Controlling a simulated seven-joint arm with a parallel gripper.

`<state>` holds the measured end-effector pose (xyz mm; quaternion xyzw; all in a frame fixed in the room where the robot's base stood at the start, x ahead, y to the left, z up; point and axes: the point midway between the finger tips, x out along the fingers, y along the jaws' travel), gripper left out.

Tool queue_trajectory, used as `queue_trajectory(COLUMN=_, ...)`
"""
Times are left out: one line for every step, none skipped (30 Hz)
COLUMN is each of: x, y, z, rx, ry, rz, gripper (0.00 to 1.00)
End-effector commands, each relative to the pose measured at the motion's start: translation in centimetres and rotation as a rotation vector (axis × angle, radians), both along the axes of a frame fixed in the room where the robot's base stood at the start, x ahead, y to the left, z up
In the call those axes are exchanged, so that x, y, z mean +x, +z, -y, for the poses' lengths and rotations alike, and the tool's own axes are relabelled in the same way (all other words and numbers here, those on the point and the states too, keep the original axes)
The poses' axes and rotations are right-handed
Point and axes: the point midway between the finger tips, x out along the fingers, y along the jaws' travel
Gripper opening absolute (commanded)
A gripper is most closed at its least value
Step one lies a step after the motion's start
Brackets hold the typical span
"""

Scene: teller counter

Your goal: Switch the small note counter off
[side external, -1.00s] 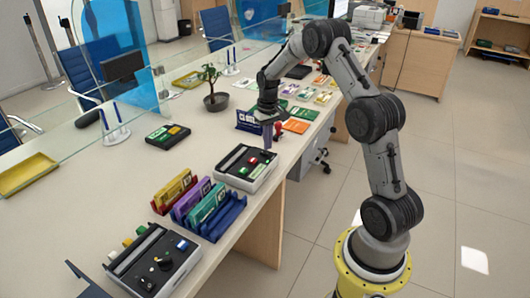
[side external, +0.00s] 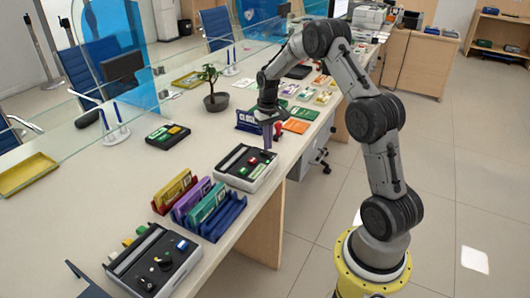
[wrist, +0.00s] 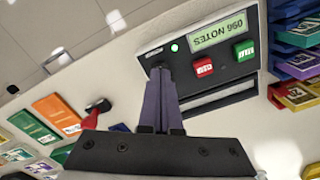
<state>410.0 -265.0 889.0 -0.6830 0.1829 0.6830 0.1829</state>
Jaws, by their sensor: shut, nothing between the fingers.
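A note counter (side external: 246,167) with a white case and black top stands near the counter's front edge. In the wrist view its black panel (wrist: 219,74) appears upside down, with a lit display (wrist: 218,33) reading "096 NOTES", a red button (wrist: 203,67), a green button (wrist: 244,50) and a small lit green lamp (wrist: 174,47). My gripper (side external: 267,147) is shut and empty, pointing down at the counter's far end. In the wrist view its fingertips (wrist: 160,72) overlap the panel's left end, left of the red button, and hide that spot. I cannot tell whether they touch it.
A rack of coloured trays (side external: 207,207) stands near the note counter. Another control box (side external: 153,262) with knobs is at the front left. A red-handled stamp (wrist: 97,106) stands close to my gripper. A dark keypad (side external: 168,136) and a potted plant (side external: 215,102) are farther back.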

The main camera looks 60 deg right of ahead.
Motion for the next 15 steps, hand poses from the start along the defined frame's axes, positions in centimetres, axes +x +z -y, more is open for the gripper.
queue_trajectory(x=0.00, y=0.00, z=0.00, rx=0.000, ry=0.000, rz=0.000, gripper=0.00)
queue_trajectory(x=0.00, y=0.00, z=0.00, rx=0.000, ry=0.000, rz=0.000, gripper=0.00)
queue_trajectory(x=0.00, y=0.00, z=0.00, rx=0.000, ry=0.000, rz=0.000, gripper=0.00)
queue_trajectory(x=0.00, y=0.00, z=0.00, rx=0.000, ry=0.000, rz=0.000, gripper=0.00)
queue_trajectory(x=0.00, y=0.00, z=0.00, rx=0.000, ry=0.000, rz=0.000, gripper=0.00)
queue_trajectory(x=0.00, y=0.00, z=0.00, rx=0.000, ry=0.000, rz=0.000, gripper=0.00)
queue_trajectory(x=0.00, y=-0.01, z=0.00, rx=0.000, ry=0.000, rz=0.000, gripper=0.00)
queue_trajectory(x=0.00, y=-0.03, z=0.00, rx=0.000, ry=0.000, rz=0.000, gripper=0.00)
queue_trajectory(x=0.00, y=-0.07, z=0.00, rx=0.000, ry=0.000, rz=0.000, gripper=0.00)
queue_trajectory(x=0.00, y=-0.10, z=0.00, rx=0.000, ry=0.000, rz=0.000, gripper=0.00)
queue_trajectory(x=0.00, y=-0.14, z=0.00, rx=0.000, ry=0.000, rz=0.000, gripper=0.00)
queue_trajectory(x=0.00, y=-0.20, z=0.00, rx=0.000, ry=0.000, rz=0.000, gripper=0.00)
queue_trajectory(x=0.00, y=-0.24, z=0.00, rx=0.000, ry=0.000, rz=0.000, gripper=0.00)
queue_trajectory(x=0.00, y=-0.28, z=0.00, rx=0.000, ry=0.000, rz=0.000, gripper=0.00)
queue_trajectory(x=0.01, y=-0.34, z=0.00, rx=0.000, ry=0.000, rz=0.000, gripper=0.00)
